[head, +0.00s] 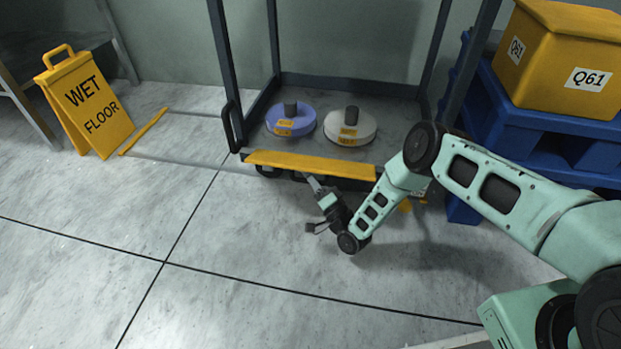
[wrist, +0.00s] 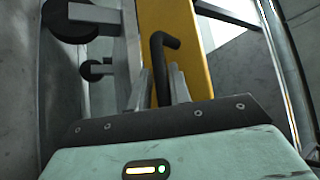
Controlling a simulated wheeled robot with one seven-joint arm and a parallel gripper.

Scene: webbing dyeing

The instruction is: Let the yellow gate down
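The yellow gate (head: 310,163) spans the low front of a dark-framed rack, between its two front posts. In the wrist view its yellow face (wrist: 182,35) runs upward behind a black bent handle (wrist: 160,60). My gripper (head: 316,186) is low in front of the gate, reaching toward its underside. In the wrist view my two grey fingers (wrist: 159,84) stand on either side of the handle. Whether they press on it or leave a small gap is unclear. The head view hides most of the handle and the fingertips.
A blue spool (head: 290,122) and a white spool (head: 350,127) sit inside the rack (head: 228,75). A wet floor sign (head: 88,102) stands left, near a yellow strip (head: 143,132) on the floor. A blue pallet stack (head: 530,125) carries a yellow box (head: 550,60) at right. Front floor is clear.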

